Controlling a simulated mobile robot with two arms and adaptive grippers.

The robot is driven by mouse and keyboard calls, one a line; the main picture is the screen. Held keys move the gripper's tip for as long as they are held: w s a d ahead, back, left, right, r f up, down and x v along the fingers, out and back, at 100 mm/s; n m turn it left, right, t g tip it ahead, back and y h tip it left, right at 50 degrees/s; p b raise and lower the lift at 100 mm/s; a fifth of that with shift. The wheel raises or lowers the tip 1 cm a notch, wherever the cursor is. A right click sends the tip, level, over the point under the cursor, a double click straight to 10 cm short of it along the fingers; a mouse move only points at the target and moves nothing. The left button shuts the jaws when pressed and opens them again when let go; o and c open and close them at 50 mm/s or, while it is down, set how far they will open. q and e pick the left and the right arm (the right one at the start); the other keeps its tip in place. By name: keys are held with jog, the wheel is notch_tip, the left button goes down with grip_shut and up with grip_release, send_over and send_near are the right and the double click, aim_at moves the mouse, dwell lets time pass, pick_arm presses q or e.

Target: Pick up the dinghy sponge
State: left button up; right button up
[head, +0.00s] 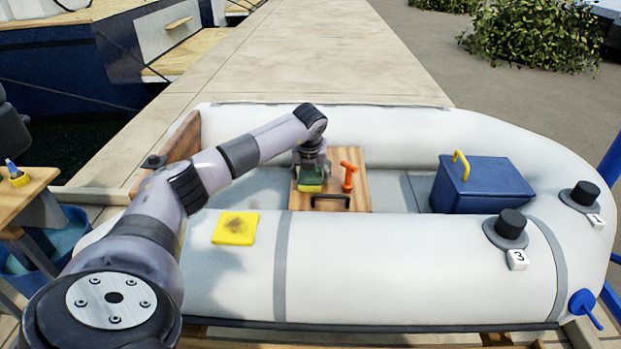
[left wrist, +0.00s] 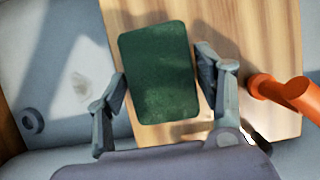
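The dinghy sponge (head: 311,187) has a green top and a yellow lower part in the head view. It lies on a wooden board (head: 357,202) inside the white inflatable dinghy. In the left wrist view the sponge (left wrist: 159,72) shows as a dark green rounded block. My left gripper (head: 312,173) reaches down over it, and its open fingers (left wrist: 163,72) stand on either side of the sponge. The left finger looks very close to the sponge's edge; I cannot tell whether it touches. A small gap shows at the right finger. My right gripper is not in view.
An orange tool (head: 348,177) stands on the board just right of the sponge, and a dark handle (head: 330,201) is at its front. A stained yellow cloth (head: 235,228) lies on the near tube (head: 400,270). A blue box (head: 482,186) stands to the right.

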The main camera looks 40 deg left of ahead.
aim_at(310, 174)
pick_arm(q)
jog(key=c, duration=0.4)
jog(key=shift+o, duration=0.2)
jog(key=shift+r, duration=0.5)
notch_tip(310, 174, up, 20)
jog(key=p, duration=0.3)
jog(key=shift+f, duration=0.2)
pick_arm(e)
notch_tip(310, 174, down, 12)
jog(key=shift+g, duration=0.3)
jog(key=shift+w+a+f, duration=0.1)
pick_arm(q)
jog(key=shift+o, duration=0.9)
jog(key=shift+f, duration=0.1)
jog(key=c, duration=0.5)
